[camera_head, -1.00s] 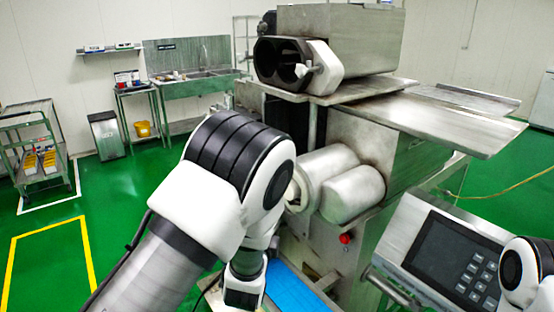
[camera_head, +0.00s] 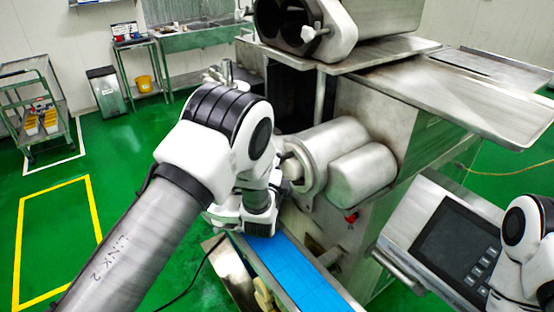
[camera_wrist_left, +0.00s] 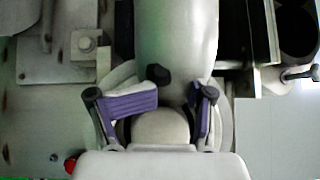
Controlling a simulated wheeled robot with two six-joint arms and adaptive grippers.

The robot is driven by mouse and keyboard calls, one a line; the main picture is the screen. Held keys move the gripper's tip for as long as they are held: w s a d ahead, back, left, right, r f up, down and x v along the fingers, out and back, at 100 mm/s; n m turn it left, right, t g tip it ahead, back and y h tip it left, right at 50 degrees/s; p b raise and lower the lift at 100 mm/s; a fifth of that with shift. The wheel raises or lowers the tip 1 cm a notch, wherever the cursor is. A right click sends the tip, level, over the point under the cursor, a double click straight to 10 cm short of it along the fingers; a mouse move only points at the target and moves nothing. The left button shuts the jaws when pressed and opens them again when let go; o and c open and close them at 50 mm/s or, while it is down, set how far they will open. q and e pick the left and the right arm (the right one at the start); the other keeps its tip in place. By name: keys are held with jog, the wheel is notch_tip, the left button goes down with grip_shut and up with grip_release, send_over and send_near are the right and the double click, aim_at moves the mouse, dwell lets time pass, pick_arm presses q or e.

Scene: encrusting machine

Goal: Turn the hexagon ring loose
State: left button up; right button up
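The machine's front has a steel cylinder (camera_head: 325,155) with a flange, beside a second rounded cylinder (camera_head: 363,178). In the left wrist view my left gripper (camera_wrist_left: 178,108) faces the machine, its purple-padded fingers spread apart. A pale rounded part (camera_wrist_left: 160,127) shows between the fingers, and a pale ring edge (camera_wrist_left: 228,125) shows behind them. I cannot tell whether the fingers touch the ring, or make out its hexagon shape. In the head view my left arm hides the gripper and the ring area. My right gripper is out of view.
A blue belt (camera_head: 300,275) runs below the cylinders. A control panel (camera_head: 450,250) stands at right, near my right arm. The green floor at left is mostly clear.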

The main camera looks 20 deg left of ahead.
pick_arm(q)
jog(key=shift+s+d+r, duration=0.1)
jog(key=shift+r, duration=0.15)
jog(key=c, duration=0.5)
jog(key=shift+s+d+r, duration=0.1)
jog(key=shift+s+r, duration=0.25)
jog(key=shift+s, duration=0.2)
grip_shut()
jog(key=shift+w+f, duration=0.2)
jog(key=shift+f, duration=0.1)
jog(key=o, duration=0.5)
grip_release()
jog(key=o, duration=0.3)
jog(key=s, duration=0.9)
jog(key=shift+d+r+p, duration=0.4)
jog(key=shift+d, duration=0.05)
